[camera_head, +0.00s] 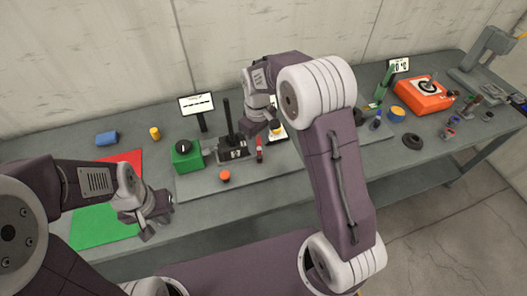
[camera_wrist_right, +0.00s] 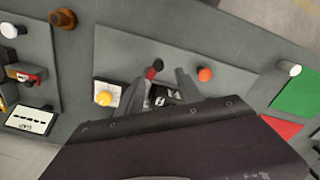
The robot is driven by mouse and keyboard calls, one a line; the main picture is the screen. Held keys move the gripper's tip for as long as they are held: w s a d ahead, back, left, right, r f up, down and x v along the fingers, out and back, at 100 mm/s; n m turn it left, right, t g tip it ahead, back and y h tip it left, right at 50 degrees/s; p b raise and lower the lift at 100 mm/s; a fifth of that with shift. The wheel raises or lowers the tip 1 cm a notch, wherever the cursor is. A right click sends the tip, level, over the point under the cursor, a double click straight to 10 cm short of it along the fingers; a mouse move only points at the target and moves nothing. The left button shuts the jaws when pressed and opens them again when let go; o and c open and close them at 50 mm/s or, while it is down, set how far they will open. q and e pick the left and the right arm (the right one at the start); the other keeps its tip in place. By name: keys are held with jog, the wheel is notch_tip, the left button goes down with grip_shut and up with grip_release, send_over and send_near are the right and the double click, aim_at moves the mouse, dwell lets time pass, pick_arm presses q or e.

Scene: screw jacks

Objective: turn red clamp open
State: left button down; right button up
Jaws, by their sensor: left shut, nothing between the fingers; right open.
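The red clamp (camera_head: 259,149) is a small dark and red lever on the grey bench plate, beside a black post (camera_head: 227,115) on a dark base. In the right wrist view the red and black lever (camera_wrist_right: 153,69) shows just beyond and between the finger tips. My right gripper (camera_head: 261,125) is open and close above the clamp; I cannot tell whether it touches it. It shows in the wrist view as two spread fingers (camera_wrist_right: 163,80). My left gripper (camera_head: 155,218) is shut and empty near the green mat's right edge.
A green box with a black knob (camera_head: 187,154) and an orange-red button (camera_head: 224,176) are left of the clamp. A yellow dome (camera_wrist_right: 104,98) on a white plate is on its other side. A red mat (camera_head: 126,159) and green mat (camera_head: 92,226) lie left; an orange device (camera_head: 424,96) stands right.

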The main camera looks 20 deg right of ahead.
aim_at(259, 157)
jog(key=f, duration=0.4)
jog(key=f+p, duration=0.1)
jog(key=f, duration=0.1)
jog(key=shift+d+f, duration=0.25)
jog(key=shift+d, duration=0.05)
jog(key=shift+a+f, duration=0.1)
jog(key=shift+f, duration=0.3)
jog(key=shift+a, duration=0.1)
grip_shut()
